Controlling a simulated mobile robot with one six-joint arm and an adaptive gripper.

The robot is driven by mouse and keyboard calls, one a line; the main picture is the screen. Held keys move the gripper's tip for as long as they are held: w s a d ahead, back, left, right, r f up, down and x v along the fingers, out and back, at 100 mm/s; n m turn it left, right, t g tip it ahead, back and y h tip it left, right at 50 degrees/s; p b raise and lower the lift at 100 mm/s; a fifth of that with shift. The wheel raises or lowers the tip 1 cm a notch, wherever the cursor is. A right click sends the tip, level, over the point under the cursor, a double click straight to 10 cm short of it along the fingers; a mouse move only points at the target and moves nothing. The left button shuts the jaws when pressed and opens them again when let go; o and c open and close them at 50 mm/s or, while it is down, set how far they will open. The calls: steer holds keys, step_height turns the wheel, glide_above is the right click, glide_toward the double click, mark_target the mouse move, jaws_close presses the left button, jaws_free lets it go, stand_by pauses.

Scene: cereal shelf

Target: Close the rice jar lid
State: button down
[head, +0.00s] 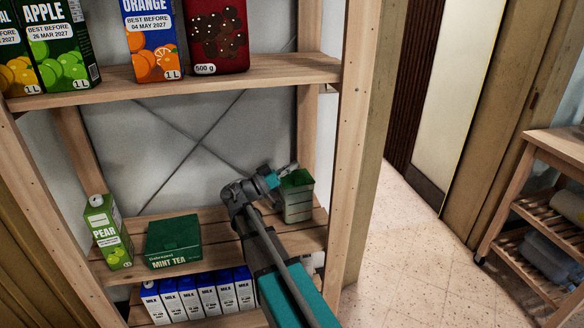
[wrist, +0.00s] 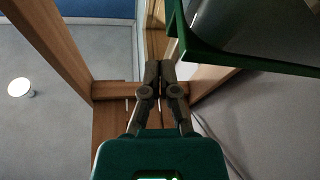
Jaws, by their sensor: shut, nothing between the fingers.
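The rice jar (head: 298,205) is a pale, square container with a green top, upright at the right end of the middle shelf by the post. In the wrist view a green-edged part (wrist: 250,62) fills the upper right; I cannot tell whether it is the lid or the jar's rim. The lid's angle is not clear in the head view. My gripper (head: 290,168) is at the jar's upper left, close to its top edge. In the wrist view my gripper (wrist: 159,68) has its fingertips together, empty, left of the green edge. Whether it touches is unclear.
A mint tea box (head: 173,241) and a pear carton (head: 108,232) stand left on the same shelf. Milk cartons (head: 195,295) stand below. The upper shelf (head: 270,72) with juice cartons (head: 152,40) is overhead. A wooden post (head: 345,170) bounds the right.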

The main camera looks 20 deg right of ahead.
steer(key=shift+r+p, duration=0.5)
steer(key=shift+r, duration=0.25)
steer(key=b+v, duration=0.3)
steer(key=v, duration=0.7)
steer(key=shift+w+f+b, duration=0.2)
steer(key=shift+w+b, duration=0.1)
steer(key=shift+w, duration=0.15)
